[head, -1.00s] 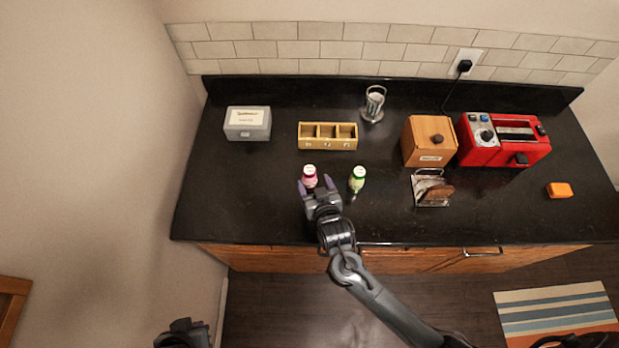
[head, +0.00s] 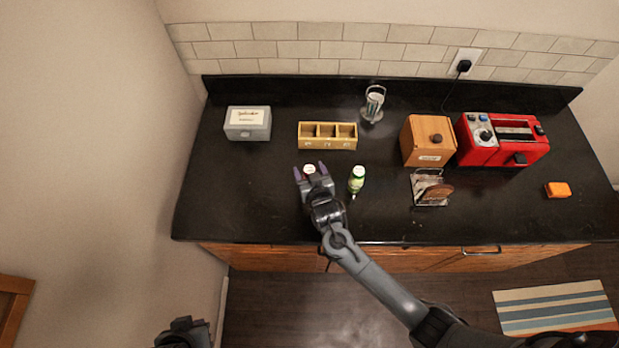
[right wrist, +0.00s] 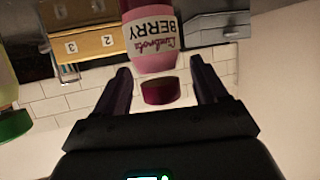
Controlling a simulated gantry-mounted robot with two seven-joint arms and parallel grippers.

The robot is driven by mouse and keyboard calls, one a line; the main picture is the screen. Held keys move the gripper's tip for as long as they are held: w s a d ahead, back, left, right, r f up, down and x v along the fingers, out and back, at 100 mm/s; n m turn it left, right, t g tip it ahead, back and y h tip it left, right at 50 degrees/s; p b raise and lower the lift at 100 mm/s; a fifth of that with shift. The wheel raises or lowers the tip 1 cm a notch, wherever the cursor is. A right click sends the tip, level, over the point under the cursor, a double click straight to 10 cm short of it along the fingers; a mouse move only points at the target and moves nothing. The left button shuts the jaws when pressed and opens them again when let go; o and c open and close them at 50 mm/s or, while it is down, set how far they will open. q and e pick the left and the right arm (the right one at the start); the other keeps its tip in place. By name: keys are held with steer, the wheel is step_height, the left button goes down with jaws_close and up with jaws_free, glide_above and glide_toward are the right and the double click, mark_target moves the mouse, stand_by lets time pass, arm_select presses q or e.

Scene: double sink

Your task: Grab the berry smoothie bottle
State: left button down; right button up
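In the right wrist view gaps show between the cap and both fingers (right wrist: 160,85). My left gripper (head: 184,334) is low at the left, off the counter; its fingers are unclear.
A green bottle (head: 357,179) stands close to the right of my right gripper. Behind are a wooden compartment box (head: 327,144) and a grey box (head: 247,133). A toast rack (head: 431,188), wooden bin (head: 428,141) and red toaster (head: 502,140) stand right. The counter's left front is clear.

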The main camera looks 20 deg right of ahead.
steer(key=c, duration=1.1)
steer(key=shift+r, duration=0.1)
steer(key=shift+c, duration=0.2)
